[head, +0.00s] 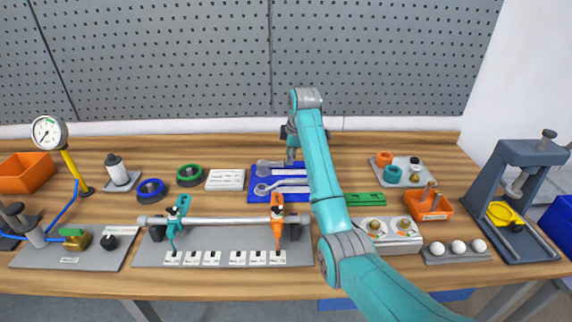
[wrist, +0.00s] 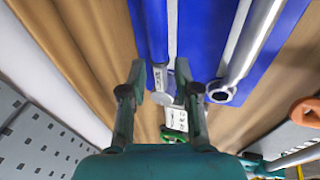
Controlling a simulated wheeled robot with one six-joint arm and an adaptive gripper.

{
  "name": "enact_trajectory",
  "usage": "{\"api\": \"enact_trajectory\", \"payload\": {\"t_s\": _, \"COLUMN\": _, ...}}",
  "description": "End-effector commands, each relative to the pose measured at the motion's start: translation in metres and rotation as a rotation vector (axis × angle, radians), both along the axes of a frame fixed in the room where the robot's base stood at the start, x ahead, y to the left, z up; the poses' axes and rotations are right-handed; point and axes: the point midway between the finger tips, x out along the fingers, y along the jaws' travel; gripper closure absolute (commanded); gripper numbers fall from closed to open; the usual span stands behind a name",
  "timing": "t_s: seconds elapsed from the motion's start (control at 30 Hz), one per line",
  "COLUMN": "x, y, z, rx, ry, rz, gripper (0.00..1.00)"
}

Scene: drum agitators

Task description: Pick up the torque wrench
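A blue mat (head: 256,197) on the bench holds metal wrenches, partly hidden by my arm. The wrench at its back edge (head: 268,166) has a rounded head and appears to be the torque wrench. In the wrist view a tool with a blue shaft (wrist: 156,30) and a rounded grey head (wrist: 163,99) lies between my fingers, and it seems to be the same wrench. My gripper (wrist: 160,78) is open, with one finger on each side of it. I cannot tell whether they touch it. A ring-ended silver wrench (wrist: 222,93) lies to the right, outside the fingers.
A white labelled block (head: 225,180) and a green ring (head: 190,175) stand left of the mat. A clamp rail (head: 225,220) runs in front. A green strip (head: 365,199) lies to the right. The pegboard wall (head: 180,60) rises behind.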

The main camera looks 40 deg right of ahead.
Motion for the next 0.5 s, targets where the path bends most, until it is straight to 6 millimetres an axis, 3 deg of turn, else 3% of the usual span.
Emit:
{"api": "enact_trajectory", "payload": {"t_s": 0.17, "x": 0.003, "y": -0.001, "z": -0.01, "rx": 0.0, "ry": 0.0, "rz": 0.0, "gripper": 0.69}}
{"api": "enact_trajectory", "payload": {"t_s": 0.5, "x": 0.017, "y": -0.005, "z": -0.049, "rx": 0.0, "ry": 0.0, "rz": 0.0, "gripper": 0.69}}
